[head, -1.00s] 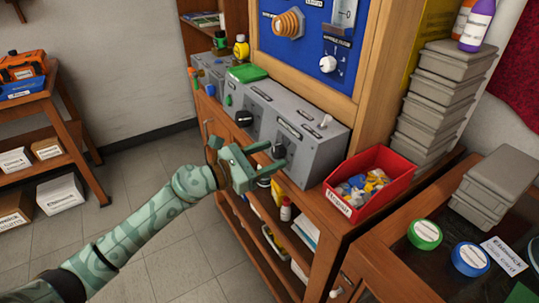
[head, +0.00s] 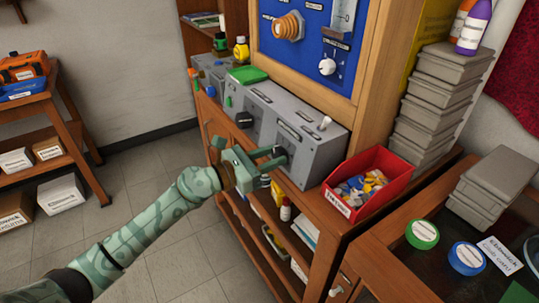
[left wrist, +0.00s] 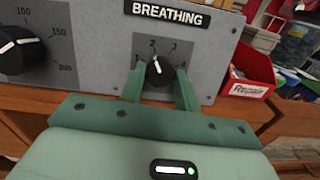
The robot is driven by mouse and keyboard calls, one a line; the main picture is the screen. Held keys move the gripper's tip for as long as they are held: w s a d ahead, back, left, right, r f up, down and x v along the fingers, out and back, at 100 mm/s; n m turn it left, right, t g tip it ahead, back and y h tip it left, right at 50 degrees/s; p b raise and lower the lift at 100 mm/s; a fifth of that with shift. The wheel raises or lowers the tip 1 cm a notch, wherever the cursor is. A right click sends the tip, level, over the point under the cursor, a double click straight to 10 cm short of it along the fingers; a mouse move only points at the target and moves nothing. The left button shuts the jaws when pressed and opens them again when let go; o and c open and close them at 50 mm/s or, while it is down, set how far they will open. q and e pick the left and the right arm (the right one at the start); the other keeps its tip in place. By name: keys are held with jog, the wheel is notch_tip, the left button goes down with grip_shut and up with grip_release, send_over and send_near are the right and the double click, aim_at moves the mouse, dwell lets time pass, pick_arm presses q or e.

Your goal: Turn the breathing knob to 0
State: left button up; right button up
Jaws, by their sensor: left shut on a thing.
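The breathing knob (left wrist: 158,71) is a black dial with a white pointer line, on the front of a grey box (head: 316,153) under a "BREATHING" label (left wrist: 180,12). In the left wrist view its line points up and slightly left, near the 2 on its scale. Nearby digits are small, and the fingers cover parts of the scale. My left gripper (left wrist: 160,88) has one green finger on each side of the knob and is shut on it. In the head view the left gripper (head: 279,160) reaches the box front and mostly hides the knob. My right gripper is not in view.
A larger black knob (left wrist: 18,50) with a scale to 200 sits left of the breathing knob. A red bin (head: 365,185) of small parts stands right of the box. The wooden shelf edge lies below. The floor to the left is open.

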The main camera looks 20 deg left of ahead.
pick_arm(q)
jog(key=shift+s+r+n+y+p, duration=0.1)
jog(key=shift+r+n+y+p, duration=0.2)
jog(key=shift+n+p, duration=0.5)
jog(key=n+y+p, duration=0.1)
jog(key=n+p, duration=0.3)
jog(key=n, duration=0.1)
jog(key=n+y+p, duration=0.1)
jog(key=n+p, duration=0.4)
jog(key=n, duration=0.1)
jog(key=n+y+p, duration=0.1)
jog(key=n+p, duration=0.4)
jog(key=shift+s+d+r+t+y, duration=0.1)
jog(key=shift+d+r+t+y, duration=0.2)
jog(key=shift+t, duration=0.1)
jog(key=shift+f+n+g+p, duration=0.2)
jog(key=shift+n+g+p, duration=0.2)
jog(key=shift+n+p, duration=1.25)
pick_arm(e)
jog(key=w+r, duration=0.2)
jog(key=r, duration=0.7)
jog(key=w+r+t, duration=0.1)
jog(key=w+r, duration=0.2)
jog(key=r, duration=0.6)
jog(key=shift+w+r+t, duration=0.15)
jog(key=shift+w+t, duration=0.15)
pick_arm(q)
jog(key=shift+n, duration=0.25)
jog(key=o, duration=1)
